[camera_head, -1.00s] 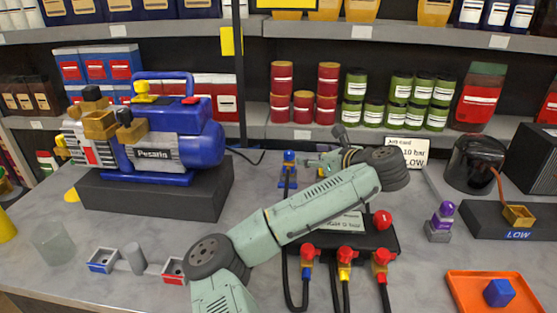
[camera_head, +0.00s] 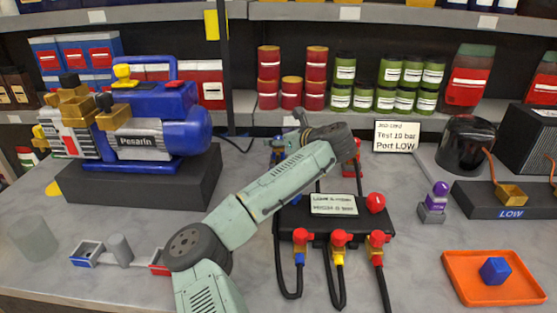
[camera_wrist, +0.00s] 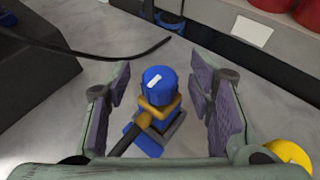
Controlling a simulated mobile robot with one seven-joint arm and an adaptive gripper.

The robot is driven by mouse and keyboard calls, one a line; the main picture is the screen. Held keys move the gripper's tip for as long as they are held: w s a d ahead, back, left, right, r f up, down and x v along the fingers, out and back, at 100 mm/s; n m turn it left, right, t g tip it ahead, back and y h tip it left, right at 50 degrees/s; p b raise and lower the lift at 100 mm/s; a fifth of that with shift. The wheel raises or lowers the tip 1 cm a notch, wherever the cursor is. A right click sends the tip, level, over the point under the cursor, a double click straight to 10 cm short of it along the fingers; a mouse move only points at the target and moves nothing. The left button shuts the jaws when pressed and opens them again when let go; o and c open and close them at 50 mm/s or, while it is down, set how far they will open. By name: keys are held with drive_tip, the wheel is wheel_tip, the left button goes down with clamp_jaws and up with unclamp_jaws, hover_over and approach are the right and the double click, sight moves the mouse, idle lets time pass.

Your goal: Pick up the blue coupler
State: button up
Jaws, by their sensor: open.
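The blue coupler (camera_wrist: 156,86) stands in the wrist view, with a ridged blue cap bearing a white mark. Below the cap are a gold collar and a grey and blue base, and a dark stem points toward the lower left. My gripper (camera_wrist: 168,105) is open, with one purple-padded finger on each side of the coupler and visible gaps between. In the head view my gripper (camera_head: 288,146) is at the far side of the table, and only a bit of blue shows beside it. My arm hides most of that spot.
A black manifold (camera_head: 285,218) with red-capped hoses lies in front of my arm. The Pesarin pump (camera_head: 150,138) stands on a dark block at left.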

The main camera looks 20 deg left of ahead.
drive_tip(key=shift+a, duration=0.1)
clamp_jaws()
idle(0.6)
idle(0.4)
